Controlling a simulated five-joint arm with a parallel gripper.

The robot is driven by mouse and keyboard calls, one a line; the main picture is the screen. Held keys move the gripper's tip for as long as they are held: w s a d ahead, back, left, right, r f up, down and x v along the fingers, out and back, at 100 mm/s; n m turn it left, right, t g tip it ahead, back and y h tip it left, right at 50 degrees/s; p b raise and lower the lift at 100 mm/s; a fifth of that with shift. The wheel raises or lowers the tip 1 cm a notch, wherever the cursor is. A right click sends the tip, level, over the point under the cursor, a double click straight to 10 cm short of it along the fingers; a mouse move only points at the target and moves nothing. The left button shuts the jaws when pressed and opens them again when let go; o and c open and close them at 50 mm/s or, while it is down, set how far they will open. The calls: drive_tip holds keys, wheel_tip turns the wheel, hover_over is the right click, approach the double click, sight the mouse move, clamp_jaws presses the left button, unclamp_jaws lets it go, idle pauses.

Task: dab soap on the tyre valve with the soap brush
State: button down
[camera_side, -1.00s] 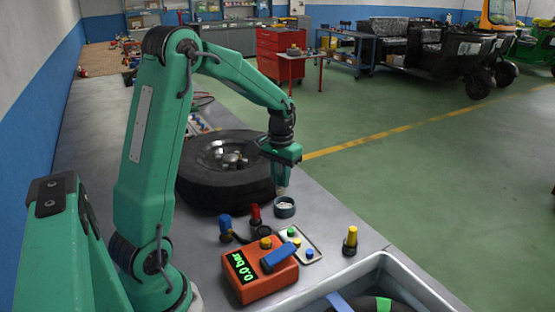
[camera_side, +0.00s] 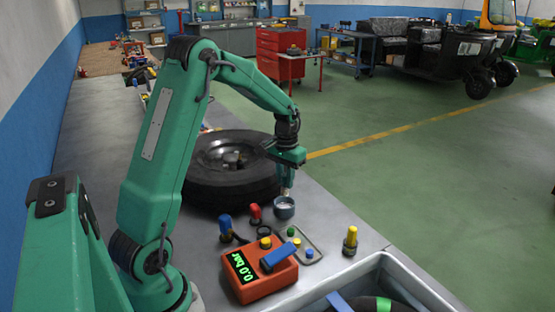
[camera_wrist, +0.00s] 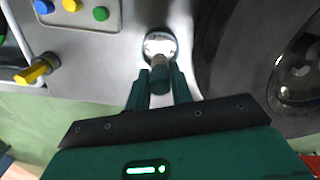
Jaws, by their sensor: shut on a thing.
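My gripper (camera_side: 287,178) is shut on the soap brush (camera_wrist: 160,74) and points down. The brush also shows in the side view (camera_side: 286,190) as a short pale tip below the jaws. Its tip is at the mouth of a small grey pot (camera_side: 284,208) with white soap inside, which also shows in the wrist view (camera_wrist: 159,44). I cannot tell whether the bristles touch the soap. The black tyre (camera_side: 215,188) lies flat on the bench behind the pot, and its edge fills the right of the wrist view (camera_wrist: 225,60). I cannot make out the tyre valve.
An orange gauge box (camera_side: 262,284) reading 0.0 bar stands in front. Blue (camera_side: 226,226) and red (camera_side: 254,212) fittings, a small tray (camera_side: 318,252) with coloured caps and a yellow-topped fitting (camera_side: 350,240) are close by. A grey bin (camera_side: 425,290) is at the front right.

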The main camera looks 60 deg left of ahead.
sight(285, 186)
drive_tip(key=shift+f, duration=2.2)
drive_tip(key=shift+f, duration=0.65)
idle(1.1)
drive_tip(key=shift+r, duration=0.1)
drive_tip(key=shift+r, duration=3.55)
drive_tip(key=shift+w+d+r, duration=0.15)
drive_tip(key=shift+d+r, duration=0.05)
drive_tip(key=shift+d, duration=0.35)
drive_tip(key=d+r+m, duration=0.2)
drive_tip(key=d+r, duration=0.1)
drive_tip(key=d, duration=0.6)
drive_tip(key=s+d+r+m, duration=0.1)
drive_tip(key=d+r, duration=0.3)
drive_tip(key=d, duration=0.6)
drive_tip(key=shift+s+r+m, duration=0.2)
drive_tip(key=shift+r+m, duration=0.1)
drive_tip(key=shift+m, duration=0.5)
